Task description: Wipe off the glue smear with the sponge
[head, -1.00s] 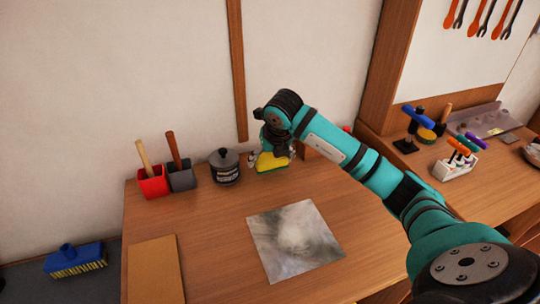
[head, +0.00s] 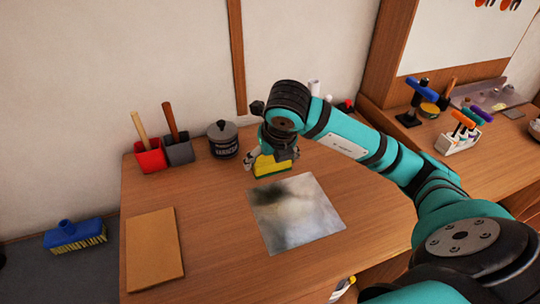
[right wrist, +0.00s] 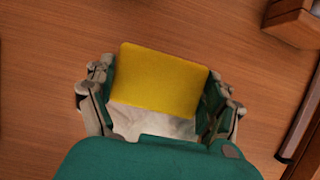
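The sponge, yellow with a green side, is in my right gripper (head: 268,158), at the back edge of a grey metal sheet (head: 320,192). I cannot tell whether the sponge (head: 273,168) touches anything below it. In the right wrist view the yellow sponge (right wrist: 160,78) sits between both fingers of the gripper (right wrist: 160,92), which press on its sides. The glue smear (head: 291,207) shows as a pale, cloudy patch near the middle of the sheet. The sheet lies flat on the wooden bench (head: 215,220). My left gripper is not in view.
A dark lidded pot (head: 223,141), a grey holder (head: 179,152) and a red holder (head: 150,157) stand along the back. A tan board (head: 154,250) lies at left. A blue brush (head: 75,236) is beyond the bench. The bench front is clear.

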